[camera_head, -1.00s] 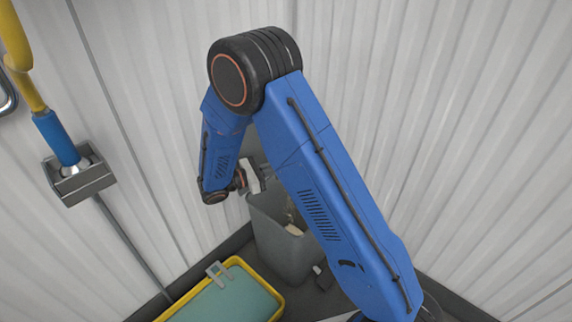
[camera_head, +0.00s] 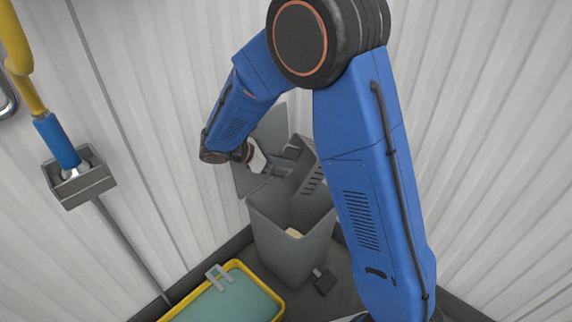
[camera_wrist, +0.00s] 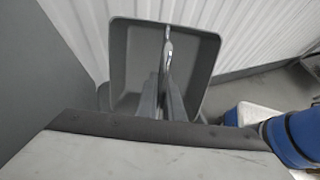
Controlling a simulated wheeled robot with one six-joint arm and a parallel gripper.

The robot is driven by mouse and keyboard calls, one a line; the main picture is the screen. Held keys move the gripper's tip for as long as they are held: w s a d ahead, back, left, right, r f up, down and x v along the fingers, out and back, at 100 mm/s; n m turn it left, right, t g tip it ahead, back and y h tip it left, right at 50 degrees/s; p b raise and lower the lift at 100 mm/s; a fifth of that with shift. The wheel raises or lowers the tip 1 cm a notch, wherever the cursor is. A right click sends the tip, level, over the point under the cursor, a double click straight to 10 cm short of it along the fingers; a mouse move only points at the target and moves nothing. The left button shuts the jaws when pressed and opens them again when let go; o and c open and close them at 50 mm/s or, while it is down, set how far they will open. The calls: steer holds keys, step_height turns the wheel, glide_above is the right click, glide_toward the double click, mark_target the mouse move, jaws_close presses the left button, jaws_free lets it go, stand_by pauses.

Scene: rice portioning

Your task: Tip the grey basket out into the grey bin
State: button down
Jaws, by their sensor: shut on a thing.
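The grey bin (camera_head: 285,250) stands on the floor near the wall with its lid (camera_head: 247,180) raised at the back. Something pale lies inside it. My gripper (camera_head: 284,163) is above the bin, shut on the grey basket (camera_head: 312,182), whose slotted side is tilted over the bin's mouth. My arm hides part of the basket. In the wrist view, the fingers (camera_wrist: 165,100) reach toward a grey squarish open container that looks like the basket (camera_wrist: 125,60); no contents show in it.
A yellow-rimmed tub (camera_head: 238,268) with greenish contents stands at the lower left. A blue-and-yellow handled tool hangs in a grey wall holder (camera_head: 80,182). A small dark pedal (camera_head: 323,282) juts from the bin's foot. Corrugated walls close in behind.

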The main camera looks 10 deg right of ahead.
step_height(320, 180, up, 2)
steer(key=g+y, duration=0.1)
steer(key=y, duration=0.5)
steer(key=shift+r, duration=0.2)
steer(key=y, duration=0.2)
steer(key=r+y, duration=0.1)
steer(key=y, duration=0.1)
steer(key=shift+d+g, duration=0.1)
steer(key=shift+g, duration=0.3)
steer(key=shift+r+y, duration=0.25)
steer(key=shift+y, duration=0.55)
